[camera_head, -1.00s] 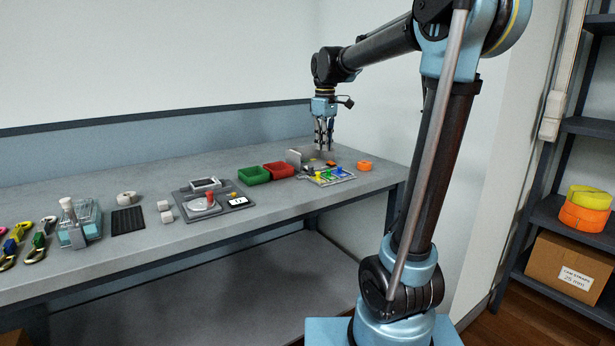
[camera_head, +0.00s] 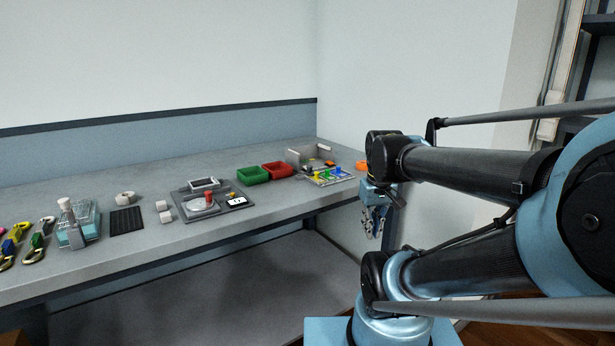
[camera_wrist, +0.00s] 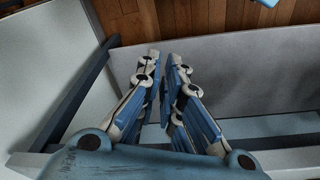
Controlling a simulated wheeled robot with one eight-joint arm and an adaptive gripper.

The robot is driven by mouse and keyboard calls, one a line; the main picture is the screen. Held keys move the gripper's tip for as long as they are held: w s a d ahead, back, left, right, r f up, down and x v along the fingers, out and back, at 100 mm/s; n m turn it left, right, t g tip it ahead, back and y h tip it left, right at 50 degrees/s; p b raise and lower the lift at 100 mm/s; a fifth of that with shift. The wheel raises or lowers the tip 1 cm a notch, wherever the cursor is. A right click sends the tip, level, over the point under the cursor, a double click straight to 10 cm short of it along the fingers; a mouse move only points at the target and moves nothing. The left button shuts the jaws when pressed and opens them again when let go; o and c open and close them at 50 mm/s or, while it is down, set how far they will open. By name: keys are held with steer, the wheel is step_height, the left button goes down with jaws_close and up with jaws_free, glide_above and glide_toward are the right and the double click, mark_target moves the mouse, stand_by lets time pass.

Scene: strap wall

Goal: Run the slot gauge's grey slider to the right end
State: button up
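My gripper (camera_head: 375,228) hangs past the bench's right front edge, low beside my arm's base. In the wrist view its two fingers (camera_wrist: 163,54) are a little apart with nothing between them. A flat grey plate with yellow, green and blue pieces (camera_head: 332,178) lies at the bench's right end. A second grey fixture with a dial, red knob and small display (camera_head: 213,200) stands mid-bench. I cannot tell which of these is the slot gauge. The grey slider is too small to make out, so its position cannot be told. My gripper is well away from both fixtures.
A green bin (camera_head: 254,175) and a red bin (camera_head: 278,171) stand left of the plate. An orange ring (camera_head: 362,165) is partly behind my arm. Left are white blocks (camera_head: 163,210), a dark mat (camera_head: 127,221) and a bottle rack (camera_head: 82,224). The bench front edge is clear.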

steer(key=s+d+f+m, duration=0.1)
steer(key=s+f, duration=0.2)
steer(key=f, duration=0.2)
steer(key=shift+s+m, duration=0.3)
steer(key=shift+s, duration=0.05)
steer(key=shift+o, duration=1.4)
steer(key=shift+s+f, duration=0.2)
steer(key=shift+f, duration=0.05)
steer(key=o, duration=0.4)
steer(key=shift+r, duration=0.1)
steer(key=shift+o, duration=0.5)
steer(key=w+a+r, duration=0.2)
steer(key=w+r, duration=0.5)
steer(key=r, duration=0.3)
steer(key=shift+w+a+r+n+g+y, duration=0.15)
steer(key=shift+w+r+n+g+y, duration=0.15)
steer(key=shift+n, duration=0.1)
step_height(320, 180, up, 19)
steer(key=n+g+y, duration=0.2)
steer(key=n, duration=0.2)
glide_above(310, 166)
steer(key=w+d, duration=0.2)
steer(key=d, duration=0.1)
steer(key=x, duration=1.6)
steer(key=shift+s+d+f, duration=0.2)
steer(key=shift+s+d, duration=0.15)
steer(key=shift+s, duration=0.05)
